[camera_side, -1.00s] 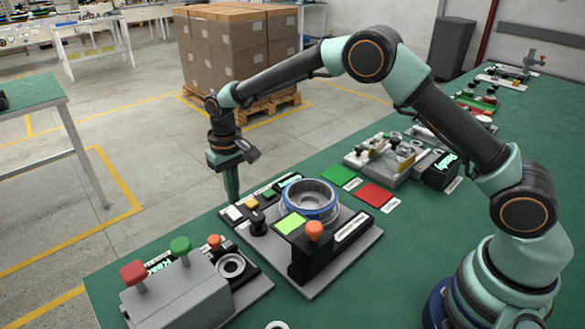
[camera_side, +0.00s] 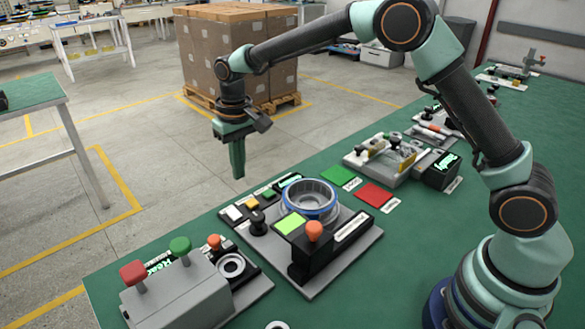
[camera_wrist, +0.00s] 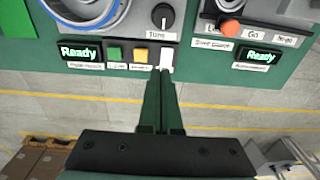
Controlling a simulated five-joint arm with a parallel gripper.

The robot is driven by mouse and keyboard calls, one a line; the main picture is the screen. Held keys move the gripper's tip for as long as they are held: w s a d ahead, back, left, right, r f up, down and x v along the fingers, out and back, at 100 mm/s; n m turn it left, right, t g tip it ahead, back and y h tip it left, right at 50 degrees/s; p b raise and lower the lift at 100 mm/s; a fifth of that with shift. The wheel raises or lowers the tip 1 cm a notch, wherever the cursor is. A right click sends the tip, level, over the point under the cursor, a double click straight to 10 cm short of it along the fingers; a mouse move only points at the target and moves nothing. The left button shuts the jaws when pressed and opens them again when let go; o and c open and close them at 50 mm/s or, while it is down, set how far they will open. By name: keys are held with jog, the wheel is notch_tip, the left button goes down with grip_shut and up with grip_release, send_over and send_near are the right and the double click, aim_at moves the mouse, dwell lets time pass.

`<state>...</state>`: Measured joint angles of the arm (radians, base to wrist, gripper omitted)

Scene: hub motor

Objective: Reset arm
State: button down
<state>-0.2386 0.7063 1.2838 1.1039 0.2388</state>
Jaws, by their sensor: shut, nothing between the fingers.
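My gripper (camera_side: 238,172) hangs pointing down in the side view, above and beyond the far left edge of the green table (camera_side: 118,285). Its fingers are together and hold nothing. The wrist view shows the shut green fingers (camera_wrist: 159,85) in front of a control panel with a white button (camera_wrist: 166,56), yellow and green buttons and a lit "Ready" display (camera_wrist: 80,54). In the side view the gripper is apart from the fixture with the blue-ringed round part (camera_side: 310,203), which stands to its right and lower.
A grey box with red and green knobs (camera_side: 180,285) stands at the table's front left. Green (camera_side: 340,176) and red (camera_side: 375,195) pads and more fixtures (camera_side: 400,158) lie farther back. Stacked cartons (camera_side: 235,50) stand on the floor behind. Open floor lies left of the table.

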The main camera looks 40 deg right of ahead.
jog(key=s+d+r+t, duration=0.4)
jog(key=s+d+r, duration=0.6)
jog(key=s+r, duration=0.45)
jog(key=s+d+f+t, duration=0.1)
jog(key=s+d+f, duration=0.1)
jog(key=s, duration=0.5)
jog(key=shift+s+d+f, duration=0.15)
jog(key=shift+s+f, duration=0.1)
jog(key=shift+s, duration=0.1)
